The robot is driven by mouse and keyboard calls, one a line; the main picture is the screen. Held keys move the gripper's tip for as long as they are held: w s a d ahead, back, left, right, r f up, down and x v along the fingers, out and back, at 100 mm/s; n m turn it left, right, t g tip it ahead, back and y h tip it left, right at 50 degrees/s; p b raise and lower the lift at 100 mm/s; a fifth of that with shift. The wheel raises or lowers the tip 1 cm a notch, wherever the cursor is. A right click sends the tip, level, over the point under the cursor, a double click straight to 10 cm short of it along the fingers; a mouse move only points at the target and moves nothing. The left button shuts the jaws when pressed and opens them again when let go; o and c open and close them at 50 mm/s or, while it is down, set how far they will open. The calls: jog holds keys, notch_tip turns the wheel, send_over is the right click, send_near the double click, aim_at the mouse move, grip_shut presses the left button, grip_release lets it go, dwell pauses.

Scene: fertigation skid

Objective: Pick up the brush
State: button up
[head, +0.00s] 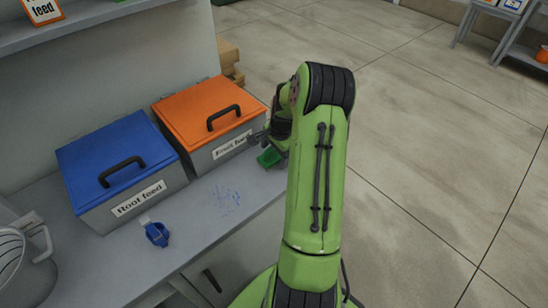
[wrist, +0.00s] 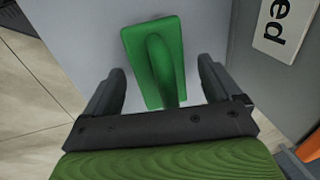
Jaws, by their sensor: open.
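The brush (wrist: 172,35) is green, with a flat rectangular block and a raised handle. It lies on the grey bench top, and the handle runs back toward my gripper. In the head view the brush (head: 268,158) shows beside the orange-lidded box, partly hidden by my arm. My gripper (wrist: 162,72) is open in the wrist view, with one dark finger on each side of the brush and gaps between. I cannot tell whether the palm touches the handle end. In the head view my gripper is mostly hidden behind my green arm.
An orange-lidded box (head: 187,105) stands close left of the brush, beside a blue-lidded box (head: 110,150). A small blue object (head: 156,234) lies on the bench (head: 215,222) in front. A grey-white vessel (head: 20,262) stands at the left. The bench edge is near the brush; open floor lies beyond.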

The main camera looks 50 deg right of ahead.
jog(key=shift+r, duration=0.15)
jog(key=c, duration=1.2)
notch_tip(320, 180, up, 10)
jog(key=shift+r+p, duration=0.1)
jog(key=shift+p, duration=1.1)
